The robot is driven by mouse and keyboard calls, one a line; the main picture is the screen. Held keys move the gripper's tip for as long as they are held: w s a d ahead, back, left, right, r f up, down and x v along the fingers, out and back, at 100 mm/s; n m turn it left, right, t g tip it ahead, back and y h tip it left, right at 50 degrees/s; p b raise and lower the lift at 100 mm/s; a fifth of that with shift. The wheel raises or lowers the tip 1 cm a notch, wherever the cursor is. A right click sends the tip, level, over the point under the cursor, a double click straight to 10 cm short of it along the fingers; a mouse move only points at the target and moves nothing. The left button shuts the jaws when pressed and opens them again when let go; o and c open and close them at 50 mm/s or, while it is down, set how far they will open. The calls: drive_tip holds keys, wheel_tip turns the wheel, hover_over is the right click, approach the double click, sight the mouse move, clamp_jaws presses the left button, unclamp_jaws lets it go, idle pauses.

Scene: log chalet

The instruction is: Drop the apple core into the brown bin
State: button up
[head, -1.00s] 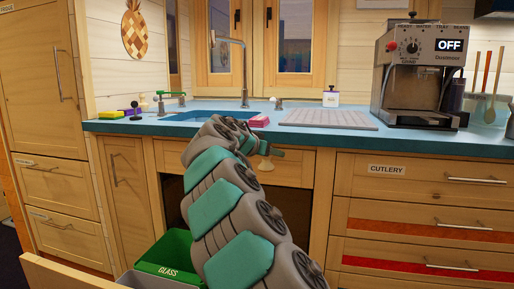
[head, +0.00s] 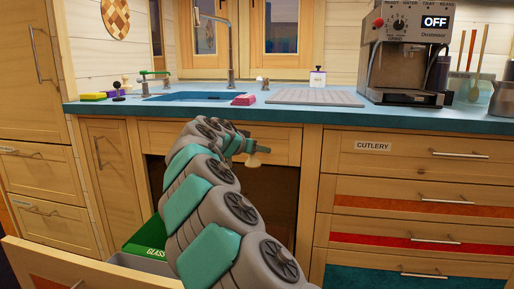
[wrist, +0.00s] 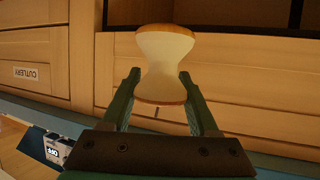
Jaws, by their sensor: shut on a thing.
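The apple core (wrist: 165,62) is pale with brownish-red ends and a narrow waist. In the wrist view it sits between the fingertips of my gripper (wrist: 160,80), which is shut on it. In the head view the core (head: 257,157) shows small at the end of my gripper (head: 243,145), in front of the cabinet below the counter. No brown bin shows in either view; my arm hides part of the pulled-out bin drawer.
A pulled-out drawer (head: 75,272) at lower left holds a green bin marked GLASS (head: 147,240) and a grey bin (head: 145,264). Above are the blue counter (head: 300,115), sink (head: 190,97), and coffee machine (head: 408,60). Closed cutlery drawers (head: 410,160) stand at right.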

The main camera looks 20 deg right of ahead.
drive_tip(key=o, duration=1.4)
drive_tip(key=v, duration=0.8)
drive_tip(key=shift+d, duration=0.1)
